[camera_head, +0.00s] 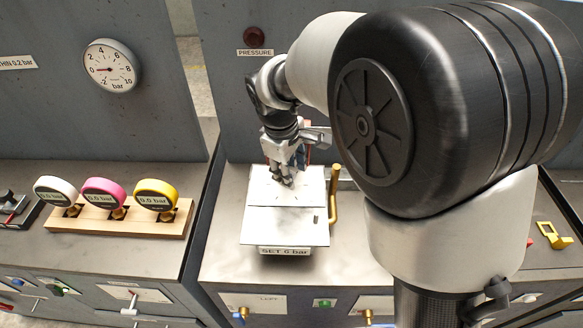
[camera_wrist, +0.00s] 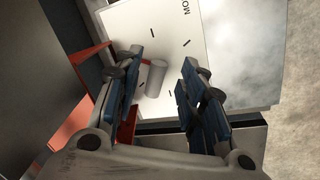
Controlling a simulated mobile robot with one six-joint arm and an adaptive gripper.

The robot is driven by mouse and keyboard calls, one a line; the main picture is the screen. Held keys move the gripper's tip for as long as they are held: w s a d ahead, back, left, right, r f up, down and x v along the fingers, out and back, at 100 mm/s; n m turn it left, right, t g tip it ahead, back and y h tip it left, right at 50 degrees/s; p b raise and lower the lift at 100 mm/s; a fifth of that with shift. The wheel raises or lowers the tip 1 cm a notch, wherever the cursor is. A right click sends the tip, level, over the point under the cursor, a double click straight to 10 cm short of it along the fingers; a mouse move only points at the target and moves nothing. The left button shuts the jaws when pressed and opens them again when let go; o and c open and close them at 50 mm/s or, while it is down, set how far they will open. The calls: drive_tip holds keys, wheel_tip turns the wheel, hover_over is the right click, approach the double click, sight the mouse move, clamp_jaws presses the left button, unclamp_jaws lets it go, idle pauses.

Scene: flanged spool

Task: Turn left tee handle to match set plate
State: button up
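The set plate (camera_head: 284,251) reads "SET 6 bar" on the front edge of a white panel (camera_head: 290,225) on the bench.
A round gauge (camera_head: 110,66) on the wall has its needle near 0. White, pink and yellow discs (camera_head: 103,192) stand in a wooden rack (camera_head: 120,219) at left. A brass pipe (camera_head: 334,195) rises right of the panel. A yellow bracket (camera_head: 553,236) lies at far right.

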drive_tip(key=shift+w+d+f+b, duration=0.15)
drive_tip(key=shift+f+b, duration=0.1)
drive_tip(key=shift+f, duration=0.65)
drive_tip(key=shift+w+d+f+b, duration=0.1)
drive_tip(key=shift+w+f+b, duration=0.1)
drive_tip(key=shift+f, duration=0.7)
drive_tip(key=shift+c, duration=0.4)
drive_tip(key=shift+r, duration=0.1)
clamp_jaws()
